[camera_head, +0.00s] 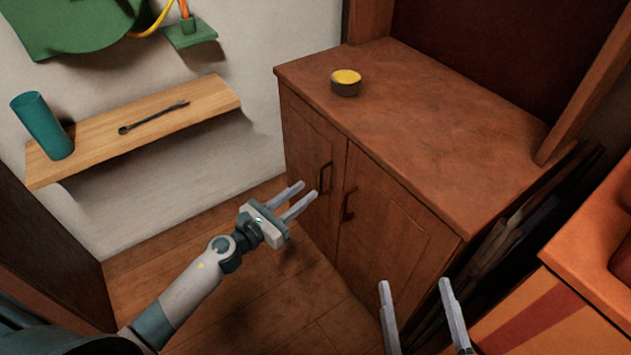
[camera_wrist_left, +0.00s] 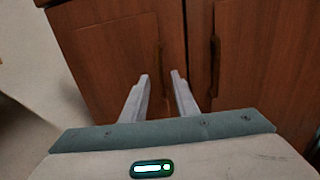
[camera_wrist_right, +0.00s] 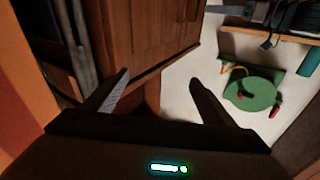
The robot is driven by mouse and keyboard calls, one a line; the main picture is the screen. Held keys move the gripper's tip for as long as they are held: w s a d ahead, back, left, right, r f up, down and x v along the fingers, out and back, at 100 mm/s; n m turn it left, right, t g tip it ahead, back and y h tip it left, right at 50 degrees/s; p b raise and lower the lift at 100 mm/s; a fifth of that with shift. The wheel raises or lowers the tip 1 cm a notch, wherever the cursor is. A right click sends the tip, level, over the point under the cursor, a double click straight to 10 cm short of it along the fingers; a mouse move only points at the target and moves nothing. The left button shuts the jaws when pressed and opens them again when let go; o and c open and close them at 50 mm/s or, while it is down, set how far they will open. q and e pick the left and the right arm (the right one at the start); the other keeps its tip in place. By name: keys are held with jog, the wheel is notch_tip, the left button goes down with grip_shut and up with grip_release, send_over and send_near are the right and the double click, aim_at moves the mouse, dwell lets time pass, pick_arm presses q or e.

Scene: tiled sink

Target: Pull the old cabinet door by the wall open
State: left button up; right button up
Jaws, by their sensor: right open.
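The old brown wooden cabinet (camera_head: 400,130) stands against the pale wall with both doors shut. The left door (camera_head: 308,140), nearest the wall, has a dark vertical handle (camera_head: 324,178). The right door (camera_head: 385,225) has a similar handle (camera_head: 347,205). My left gripper (camera_head: 308,189) is open in front of the left door, its fingertips close to that handle. In the left wrist view the left door's handle (camera_wrist_left: 161,58) appears just beyond the gap between the fingertips; I see no grip on it. My right gripper (camera_head: 414,283) is open and empty, low in front of the cabinet's right side.
A round tin with a yellow top (camera_head: 346,83) sits on the cabinet top. A wooden shelf (camera_head: 90,145) on the wall holds a teal cup (camera_head: 42,125) and a wrench (camera_head: 155,117). An orange counter (camera_head: 590,240) stands at the right. The wooden floor before the doors looks clear.

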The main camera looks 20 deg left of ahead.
pick_arm(q)
jog(key=shift+x, duration=2.75)
grip_shut()
